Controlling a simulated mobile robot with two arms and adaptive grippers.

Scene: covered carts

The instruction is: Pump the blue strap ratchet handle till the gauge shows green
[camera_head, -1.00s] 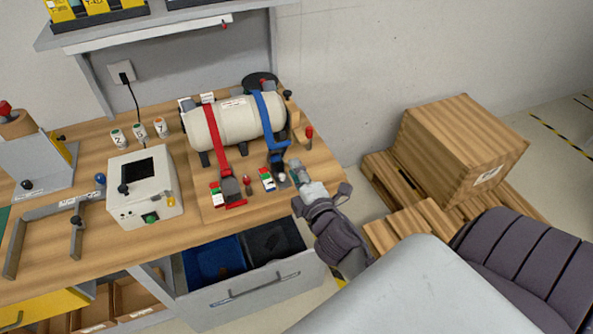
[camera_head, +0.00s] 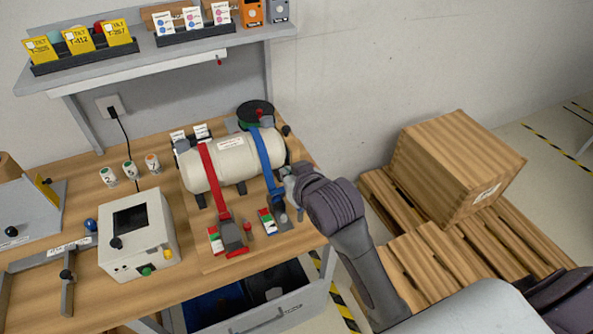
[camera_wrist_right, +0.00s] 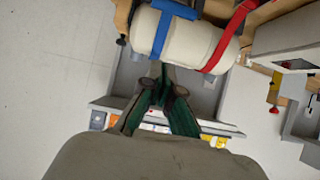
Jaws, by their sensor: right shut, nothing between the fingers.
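A cream cylindrical tank (camera_head: 222,163) lies on the bench, held by a red strap (camera_head: 215,178) and a blue strap (camera_head: 266,160). The blue ratchet (camera_head: 279,208) sits at the lower end of the blue strap. Beside it is a small gauge block (camera_head: 266,222) with green, white and red; its reading is too small to tell. My right gripper (camera_head: 287,178) is shut and empty, by the tank's right end above the blue ratchet. In the wrist view, its dark green fingers (camera_wrist_right: 162,84) come together below the blue strap (camera_wrist_right: 162,35). My left gripper is out of view.
The red ratchet (camera_head: 231,236) and its gauge (camera_head: 215,240) stand left of the blue ones. A white control box (camera_head: 138,240) is further left. An open drawer (camera_head: 262,313) juts out below the bench. A wooden crate (camera_head: 455,165) stands on pallets at right.

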